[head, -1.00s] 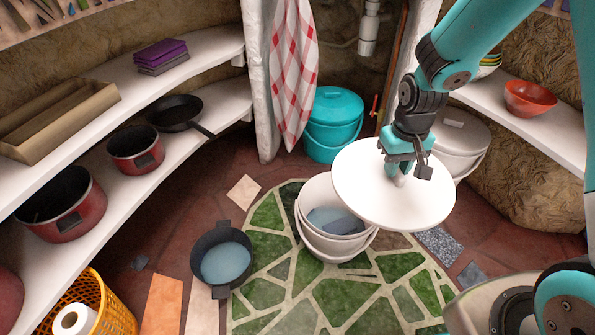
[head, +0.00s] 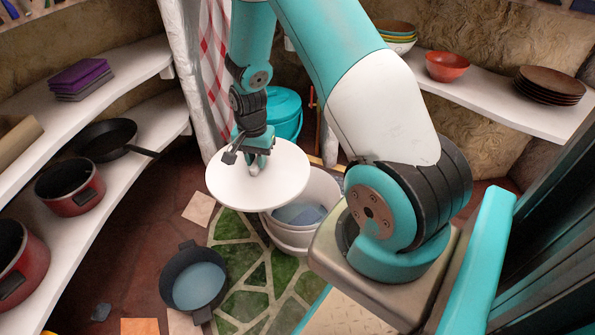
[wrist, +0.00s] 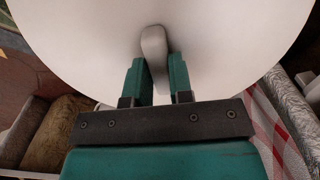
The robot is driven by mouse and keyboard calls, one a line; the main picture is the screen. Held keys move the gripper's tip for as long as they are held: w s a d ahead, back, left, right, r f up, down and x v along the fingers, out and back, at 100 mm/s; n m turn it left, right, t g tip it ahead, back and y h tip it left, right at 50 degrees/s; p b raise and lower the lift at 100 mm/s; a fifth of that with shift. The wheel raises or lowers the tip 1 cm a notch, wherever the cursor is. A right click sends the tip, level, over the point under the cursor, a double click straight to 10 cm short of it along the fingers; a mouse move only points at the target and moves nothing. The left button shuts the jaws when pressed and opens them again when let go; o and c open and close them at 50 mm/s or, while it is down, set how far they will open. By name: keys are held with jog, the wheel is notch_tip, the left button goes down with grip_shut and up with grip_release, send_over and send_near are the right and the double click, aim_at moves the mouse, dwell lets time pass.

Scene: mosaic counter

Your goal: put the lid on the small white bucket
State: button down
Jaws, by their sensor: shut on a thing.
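My gripper (head: 258,168) is shut on the knob (wrist: 153,42) of a round white lid (head: 228,188). In the wrist view the fingers (wrist: 158,75) stand on both sides of the knob, and the lid (wrist: 235,45) fills the upper part. The lid is held in the air, roughly level. In the head view it covers the left part of the open white bucket (head: 322,188). The bucket stands upright on the floor with something bluish inside. Its lower right side is hidden behind my arm. I cannot tell the lid's exact height above the rim.
A dark pot (head: 168,290) with bluish contents stands on the floor left of the bucket. A teal bucket (head: 285,112) stands behind, near a checked cloth (head: 214,60). Shelves with pans (head: 105,137) are at left; a shelf with bowls (head: 446,66) is at right.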

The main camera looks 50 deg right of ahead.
jog(key=s+d+f+m+b, duration=0.2)
jog(key=d+f+m+b, duration=0.1)
jog(key=d+f+m, duration=0.3)
jog(key=s+d+f+m+b, duration=0.3)
jog(key=d+f+m, duration=0.3)
jog(key=f+m, duration=0.2)
jog(key=shift+f+m+b, duration=0.3)
jog(key=shift+f+b, duration=0.05)
jog(key=shift+f, duration=0.4)
jog(key=shift+r+p, duration=0.1)
jog(key=shift+p, duration=0.45)
jog(key=shift+f, duration=0.55)
dwell(1.2)
jog(key=shift+c, duration=2.3)
grip_release()
